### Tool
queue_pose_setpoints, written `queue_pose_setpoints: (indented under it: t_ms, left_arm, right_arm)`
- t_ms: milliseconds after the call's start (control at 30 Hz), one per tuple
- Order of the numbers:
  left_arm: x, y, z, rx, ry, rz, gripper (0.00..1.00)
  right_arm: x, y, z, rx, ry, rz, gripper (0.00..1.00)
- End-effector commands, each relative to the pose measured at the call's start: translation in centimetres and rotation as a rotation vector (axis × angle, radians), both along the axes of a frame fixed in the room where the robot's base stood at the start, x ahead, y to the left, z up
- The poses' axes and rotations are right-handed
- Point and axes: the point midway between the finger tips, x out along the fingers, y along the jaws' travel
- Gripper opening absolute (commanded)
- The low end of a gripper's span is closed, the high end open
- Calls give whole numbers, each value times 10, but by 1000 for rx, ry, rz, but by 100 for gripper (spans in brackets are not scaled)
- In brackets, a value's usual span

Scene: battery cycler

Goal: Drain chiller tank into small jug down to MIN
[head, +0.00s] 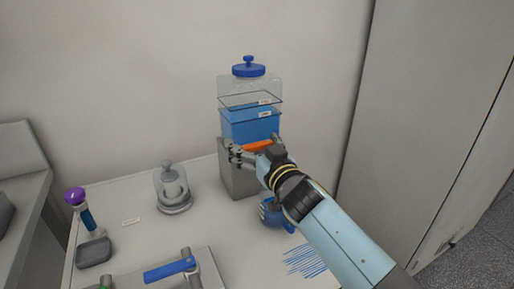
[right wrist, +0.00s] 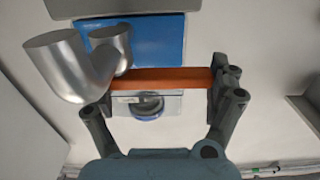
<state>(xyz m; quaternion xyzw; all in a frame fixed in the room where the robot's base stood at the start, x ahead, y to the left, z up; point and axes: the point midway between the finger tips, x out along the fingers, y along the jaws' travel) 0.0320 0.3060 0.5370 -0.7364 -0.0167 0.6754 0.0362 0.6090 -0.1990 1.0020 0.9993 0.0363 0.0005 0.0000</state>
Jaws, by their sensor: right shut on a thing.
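The clear chiller tank (head: 250,88) with a blue lid (head: 248,68) stands on a grey block (head: 238,178) by the wall. Blue liquid (head: 240,125) fills its lower part; its top lies near two small labels, too small to read. My right gripper (head: 254,152) is shut on the orange tap lever (head: 259,146) at the tank's front. The lever (right wrist: 165,79) lies across between the fingers in the right wrist view, beside the silver spout (right wrist: 70,65). A blue jug (head: 274,216) stands below, partly hidden by my right arm. I cannot see any flow. My left gripper is out of view.
A glass vessel on a round base (head: 173,188) and a purple-topped blue tube on a grey base (head: 94,252) stand left on the table. A blue-handled metal fitting (head: 170,270) is at the front. A tall cabinet (head: 420,120) bounds the right.

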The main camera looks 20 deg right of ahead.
Motion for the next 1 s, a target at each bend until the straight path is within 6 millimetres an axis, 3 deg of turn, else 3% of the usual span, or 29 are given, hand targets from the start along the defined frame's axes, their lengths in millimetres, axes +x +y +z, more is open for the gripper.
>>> queue_pose_setpoints:
  t_ms: [133,167,200,567,667,1000]
  left_arm:
    - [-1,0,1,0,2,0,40]
    - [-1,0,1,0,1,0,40]
    - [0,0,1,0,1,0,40]
    - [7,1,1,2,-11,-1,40]
    - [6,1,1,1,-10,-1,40]
    - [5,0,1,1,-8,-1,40]
  right_arm:
    - [0,-1,0,-2,3,-1,34]
    - [0,-1,-1,-2,3,-1,93]
    - [0,-1,-1,-2,3,-1,98]
    - [-5,-1,-1,-2,3,0,100]
    - [-17,-2,-2,-2,4,0,100]
    - [-91,-7,-1,-1,4,-1,100]
